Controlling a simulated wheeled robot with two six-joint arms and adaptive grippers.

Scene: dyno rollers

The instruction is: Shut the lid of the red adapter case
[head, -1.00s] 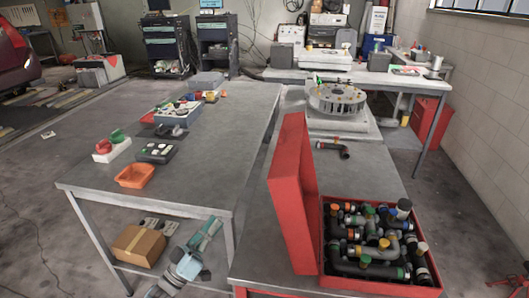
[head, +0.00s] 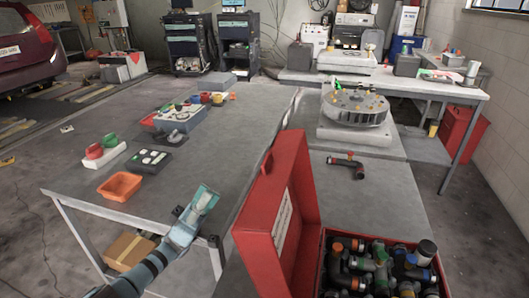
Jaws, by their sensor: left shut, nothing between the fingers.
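The red adapter case (head: 318,273) stands on the right-hand grey table, at the lower right of the head view. Its red lid (head: 265,228) stands up, open, on the left side of the case. Several black pipe adapters with coloured ends (head: 375,272) fill the case. My left gripper (head: 208,197) is shut and empty. It is left of the lid and apart from it in the picture, near the front right corner of the left table. My right gripper is not in view. The front of the case is cut off by the frame.
The left table (head: 215,160) holds an orange tray (head: 120,186), a dark tray (head: 149,158) and coloured parts. A loose black elbow pipe (head: 346,166) lies behind the case. A round turntable (head: 355,105) stands farther back. The tabletop around the elbow is clear.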

